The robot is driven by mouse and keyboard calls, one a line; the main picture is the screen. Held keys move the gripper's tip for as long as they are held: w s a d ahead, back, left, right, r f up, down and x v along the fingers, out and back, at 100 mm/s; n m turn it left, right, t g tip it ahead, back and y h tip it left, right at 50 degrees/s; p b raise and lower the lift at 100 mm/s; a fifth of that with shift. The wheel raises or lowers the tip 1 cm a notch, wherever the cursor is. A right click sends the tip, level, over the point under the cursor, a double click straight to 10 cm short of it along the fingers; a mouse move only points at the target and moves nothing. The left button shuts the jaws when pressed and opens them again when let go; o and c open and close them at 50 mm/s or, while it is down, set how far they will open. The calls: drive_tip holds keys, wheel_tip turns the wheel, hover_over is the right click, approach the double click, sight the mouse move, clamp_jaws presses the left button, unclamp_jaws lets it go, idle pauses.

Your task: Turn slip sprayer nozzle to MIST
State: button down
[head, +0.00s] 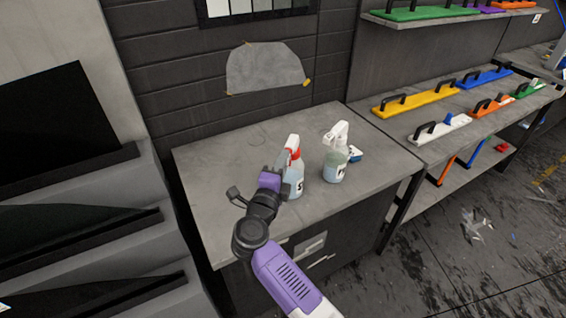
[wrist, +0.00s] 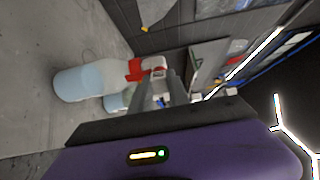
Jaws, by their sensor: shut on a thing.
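The spray bottle with the red and white head (head: 297,178) stands upright on the grey worktop, with pale blue liquid and a dark mark on its label. I take it as the slip sprayer, though the label is too small to read surely. My gripper (head: 280,168) reaches it from the left front and is shut on its nozzle. In the wrist view the bottle (wrist: 85,82) shows sideways, and my fingers (wrist: 166,78) meet the nozzle end of its head (wrist: 152,64). The nozzle's setting marks cannot be read.
A second spray bottle with a white head (head: 334,168) stands close to the right, with a small blue item (head: 355,154) beside it. The worktop (head: 215,165) is clear at left. Shelves with coloured handled tools (head: 415,101) stand at right.

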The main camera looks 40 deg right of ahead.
drive_tip(key=c, duration=1.2)
unclamp_jaws()
drive_tip(key=shift+c, duration=0.2)
drive_tip(key=b+v, duration=0.1)
drive_tip(key=v, duration=0.6)
drive_tip(key=shift+s+a+b, duration=0.2)
drive_tip(key=shift+a+b, duration=0.15)
drive_tip(key=shift+b, duration=0.05)
drive_tip(key=shift+w, duration=0.1)
